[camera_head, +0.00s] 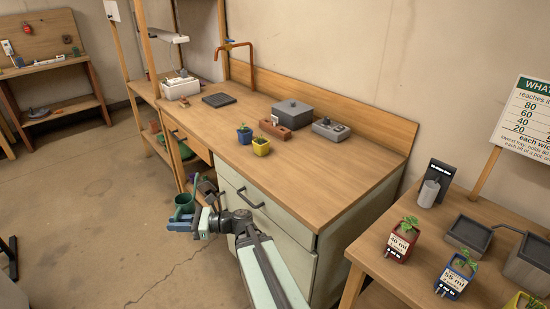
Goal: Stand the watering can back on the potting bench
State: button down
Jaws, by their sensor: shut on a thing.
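A dark green watering can (184,204) is in front of the potting bench, left of its drawer front and below the level of the top. My gripper (182,222) is at the can, low in front of the bench, and is shut on it. The fingers and the exact grip on the can are too small to make out. The potting bench (310,175) has a wooden top over pale drawers.
Blue and yellow plant pots (261,147), a brick (275,130) and grey boxes (292,112) stand on the bench. A copper tap (251,65) rises behind. The top's front right part is clear. A side table (400,275) with labelled pots stands at right.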

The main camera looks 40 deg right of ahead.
jog(key=d+r+m+t+h, duration=0.25)
jog(key=d+r, duration=0.25)
jog(key=d, duration=0.7)
jog(key=d+r+m+t+h, duration=0.1)
jog(key=d+r+m+h, duration=0.15)
jog(key=d+r, duration=0.65)
jog(key=d+r+m+t+h, duration=0.2)
jog(key=d+h, duration=0.1)
jog(key=d, duration=1.3)
jog(key=shift+w+d+f+m+t+h, duration=0.1)
jog(key=shift+w+d+f+m+h, duration=0.25)
jog(key=shift+f, duration=1.4)
jog(key=shift+w+d+f+m+t+h, duration=0.15)
jog(key=shift+d+f+h, duration=0.35)
jog(key=shift+f, duration=1.2)
jog(key=shift+w+d+f+m+t+h, duration=0.1)
jog(key=shift+w+d+f+h, duration=0.25)
jog(key=shift+f, duration=1.4)
jog(key=shift+s+f, duration=0.1)
jog(key=c, duration=1.1)
grip_release()
jog(key=shift+o, duration=0.2)
jog(key=v, duration=1.2)
